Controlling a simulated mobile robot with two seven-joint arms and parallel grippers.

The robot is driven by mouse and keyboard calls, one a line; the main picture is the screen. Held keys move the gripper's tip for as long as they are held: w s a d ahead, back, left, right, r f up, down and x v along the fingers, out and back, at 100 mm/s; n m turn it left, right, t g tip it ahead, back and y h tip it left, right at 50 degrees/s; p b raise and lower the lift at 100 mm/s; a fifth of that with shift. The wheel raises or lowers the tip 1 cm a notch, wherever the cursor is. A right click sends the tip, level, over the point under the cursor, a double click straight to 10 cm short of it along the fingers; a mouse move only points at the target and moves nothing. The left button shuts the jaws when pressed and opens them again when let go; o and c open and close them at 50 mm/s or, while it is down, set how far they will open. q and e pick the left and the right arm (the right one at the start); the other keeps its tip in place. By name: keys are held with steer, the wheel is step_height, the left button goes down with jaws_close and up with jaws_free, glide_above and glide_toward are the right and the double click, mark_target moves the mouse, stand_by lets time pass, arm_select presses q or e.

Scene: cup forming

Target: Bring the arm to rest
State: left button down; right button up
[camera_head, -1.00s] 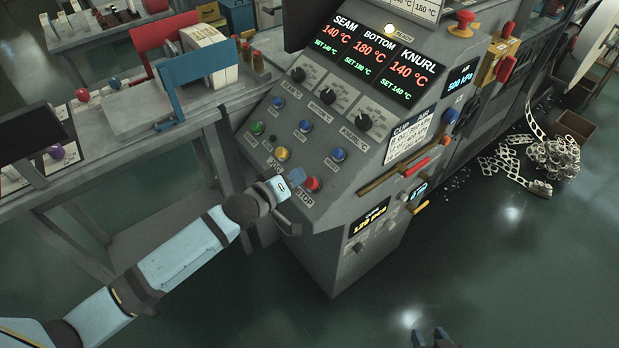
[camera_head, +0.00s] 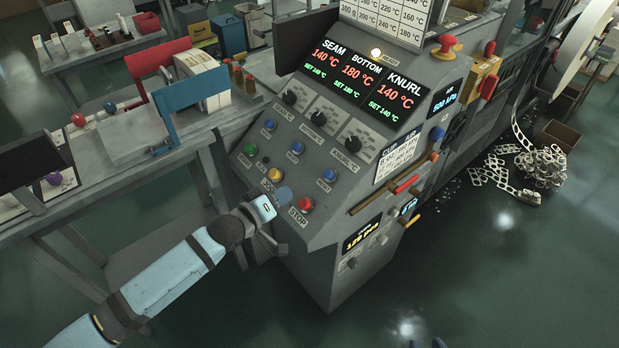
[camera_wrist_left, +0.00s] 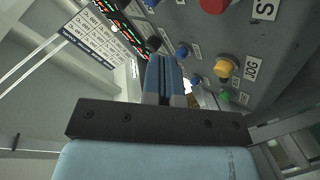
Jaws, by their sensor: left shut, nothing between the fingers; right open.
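My left arm comes in from the lower left, and my left gripper (camera_head: 284,193) is in front of the lower part of the sloped control panel (camera_head: 335,185). Its blue fingers (camera_wrist_left: 165,80) are together in the left wrist view, with nothing between them. In the head view the fingertips lie between the yellow JOG button (camera_head: 276,175) and the red STOP button (camera_head: 305,204). I cannot tell how far they are from the panel. Only the tips of my right gripper (camera_head: 425,344) show, apart and empty, at the bottom edge.
A bench with a blue bracket (camera_head: 190,90) and a red bracket (camera_head: 160,60) stands left of the panel. A red lever (camera_head: 407,183) sticks out on the panel's right. Scrap strip (camera_head: 540,168) lies on the floor at right. The floor at lower right is clear.

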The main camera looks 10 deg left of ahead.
arm_select(q)
steer(key=s+a+f+m+g+y+p, duration=0.1)
steer(key=s+f, duration=0.4)
steer(key=s, duration=0.7)
steer(key=s+f+m+g+y+p, duration=0.2)
steer(key=s+m, duration=0.4)
steer(key=s, duration=0.6)
step_height(320, 180, down, 3)
steer(key=shift+a+r+y+p, duration=0.15)
steer(key=shift+a+y+p, duration=0.3)
steer(key=shift+y, duration=0.45)
steer(key=shift+w, duration=0.1)
